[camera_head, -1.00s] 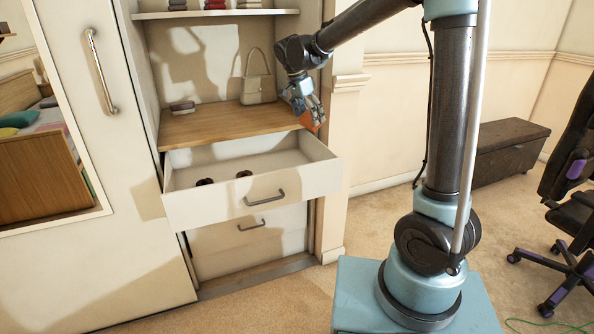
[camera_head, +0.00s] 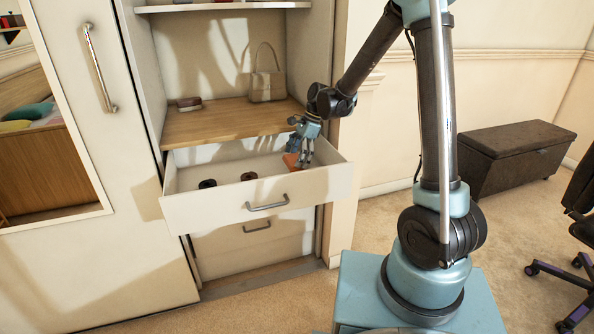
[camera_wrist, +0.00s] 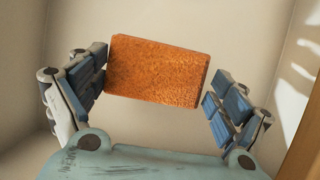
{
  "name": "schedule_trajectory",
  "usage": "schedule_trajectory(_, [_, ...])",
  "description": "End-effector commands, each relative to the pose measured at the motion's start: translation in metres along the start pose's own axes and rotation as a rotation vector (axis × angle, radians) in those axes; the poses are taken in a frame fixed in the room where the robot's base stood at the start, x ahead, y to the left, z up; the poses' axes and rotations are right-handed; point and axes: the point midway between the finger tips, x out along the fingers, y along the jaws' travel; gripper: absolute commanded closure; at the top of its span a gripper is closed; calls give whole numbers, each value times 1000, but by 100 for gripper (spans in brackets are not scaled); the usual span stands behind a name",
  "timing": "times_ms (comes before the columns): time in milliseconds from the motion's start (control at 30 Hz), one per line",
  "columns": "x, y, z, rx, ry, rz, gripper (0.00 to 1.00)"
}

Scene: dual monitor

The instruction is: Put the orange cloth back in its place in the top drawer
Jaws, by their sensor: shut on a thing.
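The orange cloth (camera_wrist: 155,72) is a folded rectangular block between my gripper's fingers (camera_wrist: 155,92) in the wrist view. In the head view the orange cloth (camera_head: 291,160) shows at the fingertips of my gripper (camera_head: 298,157). My gripper is shut on it and points down into the right end of the open top drawer (camera_head: 240,207). Pale drawer surfaces lie behind the cloth in the wrist view. I cannot tell whether the cloth touches the drawer floor.
Two small dark rolled items (camera_head: 207,184) lie in the drawer's left and middle part. A wooden shelf (camera_head: 225,124) above holds a beige handbag (camera_head: 267,87) and a small brown item (camera_head: 189,104). A closed lower drawer (camera_head: 255,240) is below. A dark chest (camera_head: 510,160) stands right.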

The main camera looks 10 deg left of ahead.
Motion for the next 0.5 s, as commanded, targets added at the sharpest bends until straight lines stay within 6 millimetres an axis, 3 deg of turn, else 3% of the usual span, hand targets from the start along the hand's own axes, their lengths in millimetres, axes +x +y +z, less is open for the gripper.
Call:
schedule_trajectory(267, [15, 0, -10, 4, 1, -1, 35])
schedule_trajectory(500, [41, 0, -22, 5, 1, -2, 35])
